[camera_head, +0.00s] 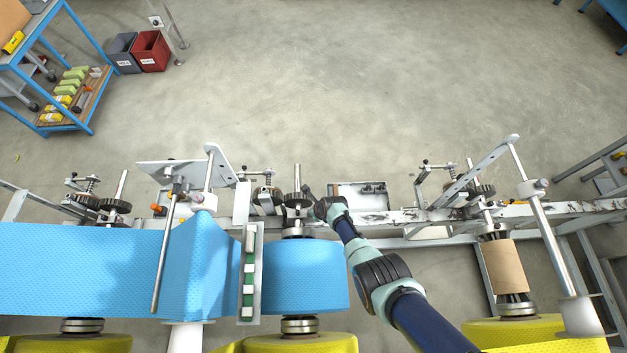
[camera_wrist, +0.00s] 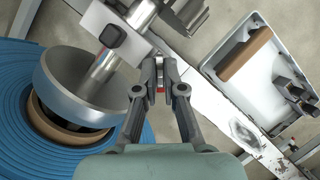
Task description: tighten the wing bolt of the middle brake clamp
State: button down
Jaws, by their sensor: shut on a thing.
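My gripper (camera_wrist: 160,68) is shut on a small metal piece between its fingertips, apparently the wing bolt, which the fingers mostly hide. A red spot shows between the fingers. In the head view my gripper (camera_head: 315,204) reaches the middle station, just right of the middle brake clamp (camera_head: 296,199) with its dark toothed disc. In the wrist view the bright shaft (camera_wrist: 110,62) with a black knob (camera_wrist: 112,35) is left of the fingers. The shaft runs into the hub of the blue roll (camera_wrist: 30,118); the roll also shows in the head view (camera_head: 305,275).
A white tray (camera_wrist: 259,71) with a brown bar and dark parts lies right of my fingers. A worn white rail (camera_head: 400,216) runs across the machine. Similar clamps stand at left (camera_head: 100,203) and right (camera_head: 478,191).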

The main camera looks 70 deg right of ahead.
jog(key=shift+m, duration=0.5)
jog(key=c, duration=1.6)
grip_release()
jog(key=shift+o, duration=0.2)
jog(key=v, duration=1.2)
jog(key=shift+a, duration=0.25)
jog(key=shift+w+r, duration=0.1)
jog(key=shift+w, duration=0.05)
